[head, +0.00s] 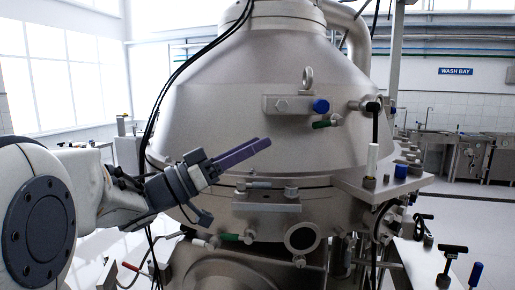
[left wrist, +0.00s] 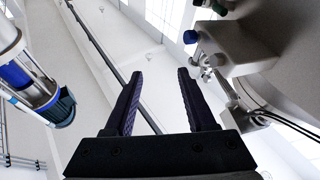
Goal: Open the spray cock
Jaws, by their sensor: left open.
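A metal separator (head: 250,100) with a domed body fills the middle of the head view. A green-handled cock (head: 325,124) sits high on its front, just below a blue knob (head: 321,106). A second green handle (head: 232,237) shows low on the front. I cannot tell for sure which one is the spray cock. My left gripper (head: 266,143) is in front of the dome, left of and below the upper green handle and apart from it. In the left wrist view its purple fingers (left wrist: 160,74) are open with nothing between them. My right gripper is out of view.
A metal side shelf (head: 385,187) with a white cylinder (head: 373,158) and a blue cap (head: 401,171) juts out at the right. Black T-handles (head: 453,251) stand at lower right. A red-handled lever (head: 130,267) is at lower left. Black cables (head: 165,90) hang along the dome's left side.

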